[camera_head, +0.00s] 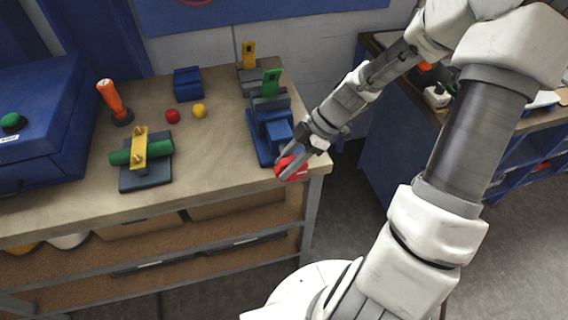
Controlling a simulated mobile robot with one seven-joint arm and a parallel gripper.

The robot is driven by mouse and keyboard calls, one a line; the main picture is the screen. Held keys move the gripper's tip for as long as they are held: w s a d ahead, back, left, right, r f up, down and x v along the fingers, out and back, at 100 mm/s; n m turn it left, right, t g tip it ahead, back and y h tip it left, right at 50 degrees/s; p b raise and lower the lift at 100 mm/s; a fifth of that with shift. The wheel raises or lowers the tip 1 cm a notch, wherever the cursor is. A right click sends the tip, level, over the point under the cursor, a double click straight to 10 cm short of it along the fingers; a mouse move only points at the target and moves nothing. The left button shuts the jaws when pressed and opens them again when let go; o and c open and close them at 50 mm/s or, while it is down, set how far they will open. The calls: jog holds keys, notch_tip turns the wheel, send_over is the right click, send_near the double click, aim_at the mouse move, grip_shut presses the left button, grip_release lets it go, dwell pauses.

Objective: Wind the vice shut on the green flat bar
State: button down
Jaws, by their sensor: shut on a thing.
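The blue vice (277,133) stands at the right end of the workbench. Its grey jaws are at the back, and the green flat bar (271,79) stands upright at them. I cannot tell whether the jaws touch the bar. A red handle (293,171) is at the vice's front, near the bench corner. My gripper (290,160) reaches in from the right and is shut on the red handle, partly covering it.
A yellow flat bar (249,54) stands behind the vice. The workbench (215,155) also carries a blue box (188,83), a red ball (172,116), a yellow ball (199,111), an orange-handled lever (112,98) and a green cylinder in a clamp (160,147). Bare bench lies left of the vice.

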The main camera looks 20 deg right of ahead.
jog(key=y, duration=0.1)
jog(key=d+y+b, duration=0.1)
jog(key=y, duration=0.1)
jog(key=shift+y, duration=0.3)
jog(key=y+b, duration=0.1)
jog(key=d+y+b, duration=0.1)
jog(key=y, duration=0.1)
jog(key=shift+y+b, duration=0.3)
jog(key=shift+b, duration=0.05)
jog(key=y+b, duration=0.3)
jog(key=shift+d+f+y, duration=0.25)
jog(key=shift+d+y, duration=0.05)
jog(key=shift+d, duration=0.05)
jog(key=shift+d+y+b, duration=0.2)
jog(key=shift+y+b, duration=0.55)
jog(key=shift+y, duration=0.15)
jog(key=shift+d+y+b, duration=0.15)
jog(key=shift+y+b, duration=0.6)
jog(key=shift+y, duration=0.15)
jog(key=shift+c, duration=2.4)
grip_release()
